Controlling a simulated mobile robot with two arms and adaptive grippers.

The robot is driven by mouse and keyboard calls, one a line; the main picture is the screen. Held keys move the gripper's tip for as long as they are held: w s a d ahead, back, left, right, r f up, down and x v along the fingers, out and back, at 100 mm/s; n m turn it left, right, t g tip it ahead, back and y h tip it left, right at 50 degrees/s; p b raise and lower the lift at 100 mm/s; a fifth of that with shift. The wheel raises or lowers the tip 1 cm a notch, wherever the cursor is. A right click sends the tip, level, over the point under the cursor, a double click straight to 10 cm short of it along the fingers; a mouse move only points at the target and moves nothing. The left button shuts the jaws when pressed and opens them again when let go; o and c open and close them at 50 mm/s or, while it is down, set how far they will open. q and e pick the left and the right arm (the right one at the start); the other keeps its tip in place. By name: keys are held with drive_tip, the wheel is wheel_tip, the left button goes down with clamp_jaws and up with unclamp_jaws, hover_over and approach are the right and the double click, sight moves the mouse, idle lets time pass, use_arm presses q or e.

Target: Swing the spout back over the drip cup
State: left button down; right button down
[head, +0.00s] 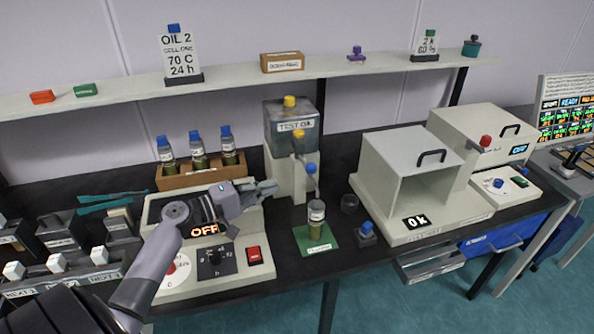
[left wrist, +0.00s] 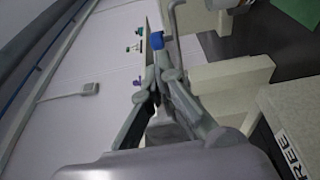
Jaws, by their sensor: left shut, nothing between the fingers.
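The dark drip cup (head: 349,203) stands to the right of the jar, away from the spout. My left gripper (head: 274,187) is shut and empty, left of the spout. In the left wrist view the blue knob (left wrist: 157,40) is just beyond the fingertips (left wrist: 155,75); I cannot tell whether they touch. My right gripper is not in view.
A heater panel reading OFF (head: 205,230) lies under my left arm. A rack of oil bottles (head: 200,172) stands behind it. A small blue-topped block (head: 366,232) stands right of the mat. The open white box (head: 414,180) stands farther right. A shelf (head: 230,83) runs above.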

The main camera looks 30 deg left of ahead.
sight(307, 171)
use_arm(q)
drive_tip(key=p+x, duration=0.2)
drive_tip(key=x, duration=0.7)
drive_tip(key=shift+p, duration=0.35)
drive_tip(key=shift+d, duration=0.15)
